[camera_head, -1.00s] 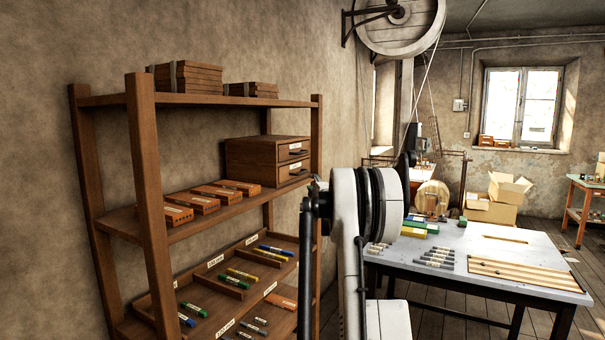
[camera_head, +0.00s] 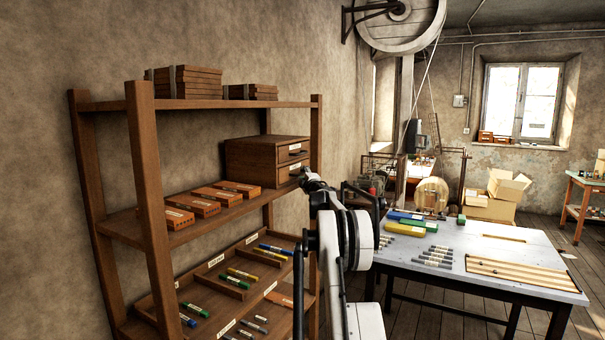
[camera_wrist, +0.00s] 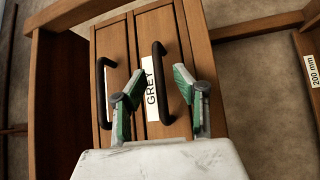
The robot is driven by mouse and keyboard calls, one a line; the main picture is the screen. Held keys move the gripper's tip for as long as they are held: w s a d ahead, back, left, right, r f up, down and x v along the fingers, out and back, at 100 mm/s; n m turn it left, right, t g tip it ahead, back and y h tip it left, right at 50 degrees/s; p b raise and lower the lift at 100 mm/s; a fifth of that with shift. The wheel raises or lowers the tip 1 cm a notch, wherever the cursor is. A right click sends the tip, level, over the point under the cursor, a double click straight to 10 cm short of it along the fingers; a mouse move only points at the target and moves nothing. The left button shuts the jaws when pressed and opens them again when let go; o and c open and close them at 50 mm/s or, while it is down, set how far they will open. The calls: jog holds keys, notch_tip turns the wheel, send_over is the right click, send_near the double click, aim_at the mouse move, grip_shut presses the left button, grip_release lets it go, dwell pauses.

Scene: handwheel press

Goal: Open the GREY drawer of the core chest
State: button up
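The core chest (camera_head: 255,160) is a small brown wooden chest with two drawers on the shelf's middle board. In the wrist view, the GREY drawer (camera_wrist: 143,45) has a white label reading GREY and a black bar handle (camera_wrist: 160,60). It looks shut, and by its label's direction it is the lower drawer. My gripper (camera_wrist: 158,72) is open in front of it, with one green-padded finger on each side of the handle in the picture. I cannot tell whether they touch it. The other drawer's handle (camera_wrist: 102,75) is left of the fingers.
The wooden rack (camera_head: 150,180) stands close around the chest, with orange boxes (camera_head: 192,205) left of it and stacked brown boxes (camera_head: 188,82) above. A table (camera_head: 470,250) with rods and bars stands to the right.

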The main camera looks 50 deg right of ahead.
jog(key=shift+w+d, duration=0.4)
jog(key=shift+w, duration=0.1)
grip_shut()
